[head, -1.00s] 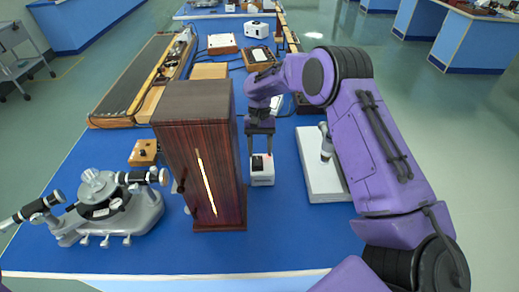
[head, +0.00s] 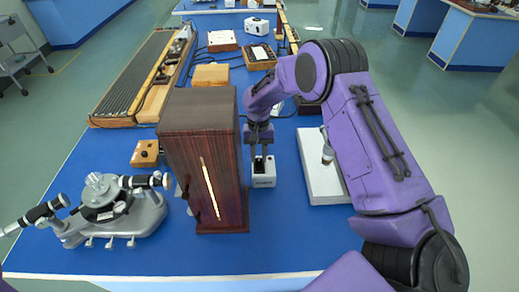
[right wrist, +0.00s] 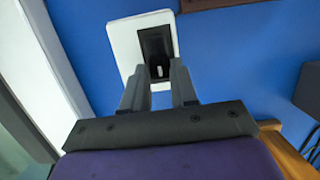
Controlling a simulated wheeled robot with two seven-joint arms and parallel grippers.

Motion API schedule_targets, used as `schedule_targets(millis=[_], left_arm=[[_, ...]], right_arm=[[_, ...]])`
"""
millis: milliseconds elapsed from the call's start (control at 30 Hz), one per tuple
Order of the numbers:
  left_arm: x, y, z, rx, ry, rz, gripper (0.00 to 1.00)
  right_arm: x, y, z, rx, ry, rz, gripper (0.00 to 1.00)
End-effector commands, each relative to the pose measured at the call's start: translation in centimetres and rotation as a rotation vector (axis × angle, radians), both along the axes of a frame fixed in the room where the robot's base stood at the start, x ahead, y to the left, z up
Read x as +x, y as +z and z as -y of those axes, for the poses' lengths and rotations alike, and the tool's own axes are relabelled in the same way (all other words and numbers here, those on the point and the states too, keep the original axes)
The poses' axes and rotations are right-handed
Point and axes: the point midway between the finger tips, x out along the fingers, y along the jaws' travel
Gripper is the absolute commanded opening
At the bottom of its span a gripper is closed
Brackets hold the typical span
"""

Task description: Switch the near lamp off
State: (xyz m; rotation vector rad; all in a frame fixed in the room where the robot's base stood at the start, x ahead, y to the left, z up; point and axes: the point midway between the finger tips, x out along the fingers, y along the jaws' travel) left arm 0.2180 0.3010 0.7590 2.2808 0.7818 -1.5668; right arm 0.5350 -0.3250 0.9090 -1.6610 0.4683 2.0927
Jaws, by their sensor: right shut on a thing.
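The near lamp is a tall dark wooden housing (head: 180,165) in the head view, with a bright glowing vertical slit (head: 210,188) in its front. Just right of it on the blue bench sits a small white switch box (head: 263,181) with a dark top. In the right wrist view the switch box (right wrist: 128,45) shows a black switch (right wrist: 155,42) with a small light mark. My right gripper (head: 263,168) points down at the box, shut on the switch; its fingertips (right wrist: 161,72) partly hide it. My left gripper is out of view.
A grey instrument with black scopes (head: 102,210) stands at left. A white slab (head: 322,180) with a small cylinder lies right of my gripper. A small wooden box (head: 145,153) is behind the instrument. Bare blue bench lies in front of the switch box.

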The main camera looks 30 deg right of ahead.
Motion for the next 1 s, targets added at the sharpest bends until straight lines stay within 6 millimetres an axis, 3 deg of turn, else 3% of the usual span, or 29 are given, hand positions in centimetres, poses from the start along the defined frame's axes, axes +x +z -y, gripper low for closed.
schedule_targets(millis=[33,133,567,600,633,1000], left_arm=[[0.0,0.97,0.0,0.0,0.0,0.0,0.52],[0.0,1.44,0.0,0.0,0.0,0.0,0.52],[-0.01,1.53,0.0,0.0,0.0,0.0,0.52],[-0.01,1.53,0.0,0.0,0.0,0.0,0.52],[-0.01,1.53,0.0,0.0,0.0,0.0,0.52],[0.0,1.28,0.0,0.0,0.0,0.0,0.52]], right_arm=[[-0.17,0.66,0.0,-0.02,0.002,0.025,0.0],[-0.28,0.58,-0.08,-0.05,0.002,0.076,0.0],[-0.25,0.35,-0.05,-0.071,0.001,0.116,0.0],[-0.25,0.36,-0.05,-0.071,0.001,0.116,0.41],[-0.26,0.36,-0.04,-0.071,0.0,0.116,0.5],[-0.17,0.92,-0.08,-0.069,0.0,0.116,0.53]])
